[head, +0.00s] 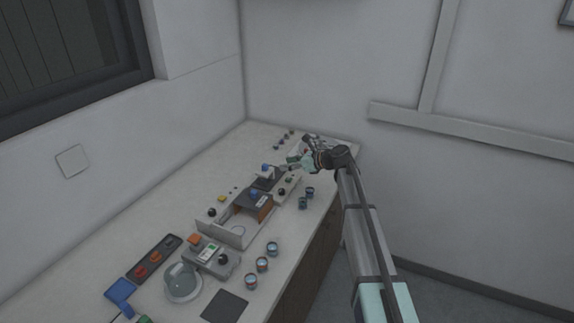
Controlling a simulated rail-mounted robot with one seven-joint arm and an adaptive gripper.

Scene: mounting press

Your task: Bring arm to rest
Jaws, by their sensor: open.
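My arm reaches in from the lower right to the far end of the bench. My gripper (290,164) is above the far part of the bench, near the machine with the dark block and blue knob (266,168). The gripper is small in this view. It looks open, and I see nothing held between its fingers.
The pale bench (185,206) runs along the left wall. A grey device (211,257), a glass dish (182,283), a dark tray (154,259), a black mat (224,306) and several small cups (262,264) stand on it. Open floor (440,295) lies right of the bench.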

